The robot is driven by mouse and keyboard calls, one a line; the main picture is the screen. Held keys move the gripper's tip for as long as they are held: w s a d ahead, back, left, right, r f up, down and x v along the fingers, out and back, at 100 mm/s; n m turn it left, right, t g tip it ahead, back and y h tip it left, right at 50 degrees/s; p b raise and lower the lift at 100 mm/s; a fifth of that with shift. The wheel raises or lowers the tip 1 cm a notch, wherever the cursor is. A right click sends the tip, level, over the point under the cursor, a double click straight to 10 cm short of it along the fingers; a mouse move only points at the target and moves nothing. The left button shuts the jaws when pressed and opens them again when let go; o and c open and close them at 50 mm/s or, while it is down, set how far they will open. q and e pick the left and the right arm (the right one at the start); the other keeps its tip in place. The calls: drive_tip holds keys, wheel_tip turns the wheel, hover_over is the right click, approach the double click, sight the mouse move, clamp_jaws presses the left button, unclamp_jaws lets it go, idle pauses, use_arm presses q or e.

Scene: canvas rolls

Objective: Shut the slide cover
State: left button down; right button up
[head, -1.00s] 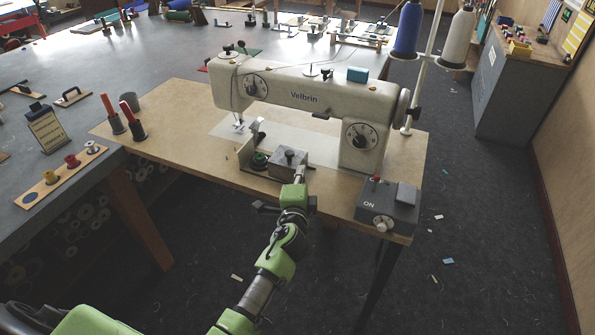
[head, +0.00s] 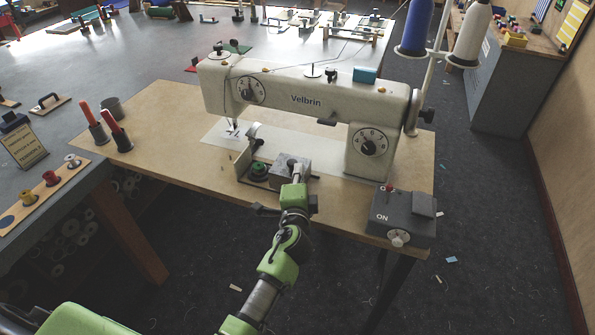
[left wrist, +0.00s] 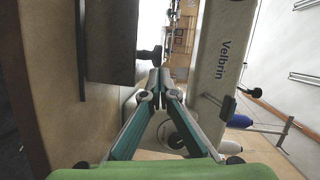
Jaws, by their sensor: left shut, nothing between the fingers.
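The slide cover (head: 280,174) is a small grey metal block with a dark knob (head: 291,163), at the front of the sewing machine's bed. It stands right of an open recess where a green bobbin (head: 258,171) shows, so the cover is open. My left gripper (head: 297,172) is shut and empty, at the cover's front right near the knob; the head view does not settle whether they touch. In the left wrist view the shut fingertips (left wrist: 158,78) are just by the knob (left wrist: 150,54), with the cover (left wrist: 110,40) as a dark block. My right gripper is out of view.
The cream sewing machine (head: 300,96) rises behind the cover. A grey switch box (head: 398,213) marked ON sits at the table's right front corner. Red-handled tools (head: 115,130) stand at the left of the wooden table (head: 190,145). Thread cones stand at the right.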

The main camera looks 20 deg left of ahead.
use_arm(q)
drive_tip(key=shift+a, duration=0.25)
drive_tip(key=a+p, duration=0.2)
drive_tip(key=a, duration=0.9)
drive_tip(key=shift+w, duration=0.2)
